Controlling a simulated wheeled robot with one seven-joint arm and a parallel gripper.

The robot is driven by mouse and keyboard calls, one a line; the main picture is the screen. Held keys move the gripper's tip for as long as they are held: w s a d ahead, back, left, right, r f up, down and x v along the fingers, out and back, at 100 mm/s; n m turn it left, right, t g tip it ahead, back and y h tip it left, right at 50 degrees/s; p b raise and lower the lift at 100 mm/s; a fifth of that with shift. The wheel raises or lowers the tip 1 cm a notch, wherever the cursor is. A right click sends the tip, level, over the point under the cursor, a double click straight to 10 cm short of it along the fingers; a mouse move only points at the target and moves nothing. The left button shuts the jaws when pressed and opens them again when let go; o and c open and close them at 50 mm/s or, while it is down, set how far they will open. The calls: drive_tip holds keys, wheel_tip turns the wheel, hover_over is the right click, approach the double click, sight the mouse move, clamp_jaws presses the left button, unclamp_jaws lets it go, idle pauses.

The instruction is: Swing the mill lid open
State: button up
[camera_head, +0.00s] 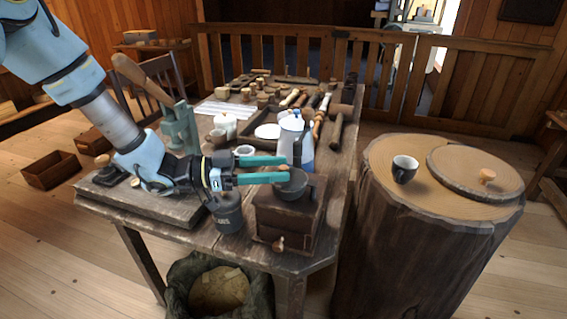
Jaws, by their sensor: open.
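The mill (292,218) is a dark wooden box at the near right corner of the table, with a small drawer knob (278,244) low on its front. A grey rounded metal hopper or lid (292,187) sits on top. I cannot tell where the lid meets the hopper, and it looks closed. My gripper (286,169) comes in from the left with its two teal fingers apart, one farther back than the other. Its fingertips are at the top of the mill, and the nearer finger overlaps the lid's upper left edge in the picture. I cannot tell whether it touches.
A dark lettered can (228,214) stands just left of the mill, below my gripper. A white and blue pot (293,138) and a white cup (245,151) stand behind. Turned pieces crowd the table's far part. A stump (400,250) at right bears a dark cup (404,169).

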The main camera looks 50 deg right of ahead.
drive_tip(key=shift+x, duration=1.05)
clamp_jaws()
idle(0.7)
